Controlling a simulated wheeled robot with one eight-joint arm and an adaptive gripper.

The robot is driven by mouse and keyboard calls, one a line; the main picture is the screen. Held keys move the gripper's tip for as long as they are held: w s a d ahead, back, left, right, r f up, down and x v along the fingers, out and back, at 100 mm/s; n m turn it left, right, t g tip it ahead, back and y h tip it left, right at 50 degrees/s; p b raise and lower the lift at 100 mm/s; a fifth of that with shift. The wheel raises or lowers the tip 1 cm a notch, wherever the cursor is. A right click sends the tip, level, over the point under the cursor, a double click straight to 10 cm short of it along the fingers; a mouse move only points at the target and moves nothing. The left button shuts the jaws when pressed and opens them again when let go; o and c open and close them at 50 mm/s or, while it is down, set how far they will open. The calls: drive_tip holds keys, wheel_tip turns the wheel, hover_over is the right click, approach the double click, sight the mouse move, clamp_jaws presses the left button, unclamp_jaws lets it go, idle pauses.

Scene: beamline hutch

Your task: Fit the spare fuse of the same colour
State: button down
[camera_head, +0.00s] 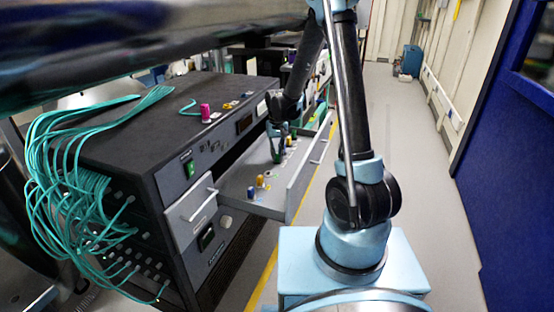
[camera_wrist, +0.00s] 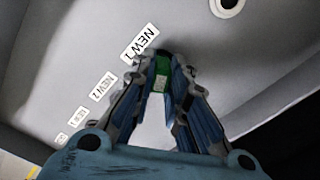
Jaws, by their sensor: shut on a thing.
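My gripper (camera_head: 277,152) reaches down into the open drawer (camera_head: 236,195) of the dark cabinet. In the wrist view, my gripper (camera_wrist: 163,95) is shut on a green fuse (camera_wrist: 161,70) that shows between the fingertips above the grey drawer floor. I cannot tell whether the fuse touches the floor. A yellow fuse (camera_head: 260,180) stands in the near part of the drawer, with small blue and red pieces close by. A magenta fuse (camera_head: 205,112) stands on the cabinet top. Yellow-orange pieces (camera_head: 229,105) lie beyond it. My fingers hide part of the green fuse.
White labels marked NEW (camera_wrist: 146,41) run along the drawer floor. A round white ring (camera_wrist: 228,5) is at the wrist view's top edge. Teal cables (camera_head: 60,180) hang over the cabinet's left side. The aisle floor (camera_head: 430,190) at right is clear.

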sight(277, 153)
drive_tip(key=shift+r, duration=1.05)
idle(1.2)
drive_tip(key=shift+r, duration=2.95)
